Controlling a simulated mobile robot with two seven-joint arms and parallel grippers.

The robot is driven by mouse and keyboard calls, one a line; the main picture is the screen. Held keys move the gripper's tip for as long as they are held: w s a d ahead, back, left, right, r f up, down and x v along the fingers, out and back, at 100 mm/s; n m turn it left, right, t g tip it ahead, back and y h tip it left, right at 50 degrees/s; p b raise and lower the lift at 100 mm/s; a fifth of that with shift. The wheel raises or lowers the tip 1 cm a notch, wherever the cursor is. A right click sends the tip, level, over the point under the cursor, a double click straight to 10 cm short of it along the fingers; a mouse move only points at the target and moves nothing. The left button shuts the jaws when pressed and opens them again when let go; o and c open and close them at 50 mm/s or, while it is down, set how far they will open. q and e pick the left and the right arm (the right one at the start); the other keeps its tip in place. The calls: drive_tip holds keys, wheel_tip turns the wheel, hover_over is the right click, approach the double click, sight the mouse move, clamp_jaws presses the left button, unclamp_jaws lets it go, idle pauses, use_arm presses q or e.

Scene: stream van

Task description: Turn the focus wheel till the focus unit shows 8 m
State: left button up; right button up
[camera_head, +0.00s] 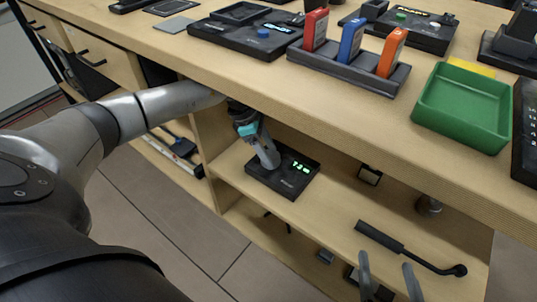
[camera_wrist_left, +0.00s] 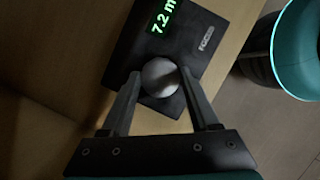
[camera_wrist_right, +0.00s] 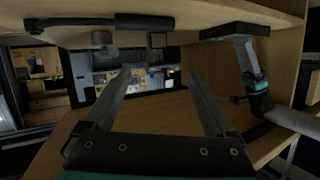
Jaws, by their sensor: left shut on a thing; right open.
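The focus unit (camera_head: 297,184) is a black box on the shelf under the counter. Its green display reads 7.2 m in the left wrist view (camera_wrist_left: 200,32), beside the label FOCUS. The focus wheel (camera_wrist_left: 160,74) is a round grey knob on the unit's face. My left gripper (camera_head: 268,160) reaches in under the counter and is shut on the wheel, one finger on each side, as the left wrist view (camera_wrist_left: 160,82) shows. My right gripper (camera_head: 390,278) is open and empty at the bottom of the head view, in front of the shelf.
A black rod-like tool (camera_head: 400,246) lies on the shelf right of the unit. The counter (camera_head: 330,125) overhangs my left arm. On it stand a rack (camera_head: 350,68) with red, blue and orange cards, a green tray (camera_head: 460,104) and several black devices.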

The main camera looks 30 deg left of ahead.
use_arm(q)
drive_tip(key=shift+a+m+g+b, duration=0.1)
drive_tip(key=shift+m+g+b, duration=0.35)
drive_tip(key=shift+m, duration=0.55)
use_arm(e)
drive_tip(key=shift+s+a+r+t+y, duration=0.4)
drive_tip(key=shift+a+r+t, duration=0.3)
drive_tip(key=shift+t, duration=0.4)
drive_tip(key=shift+r, duration=0.1)
use_arm(q)
drive_tip(key=o, duration=1.4)
drive_tip(key=shift+c, duration=0.2)
use_arm(e)
drive_tip(key=shift+d, duration=0.1)
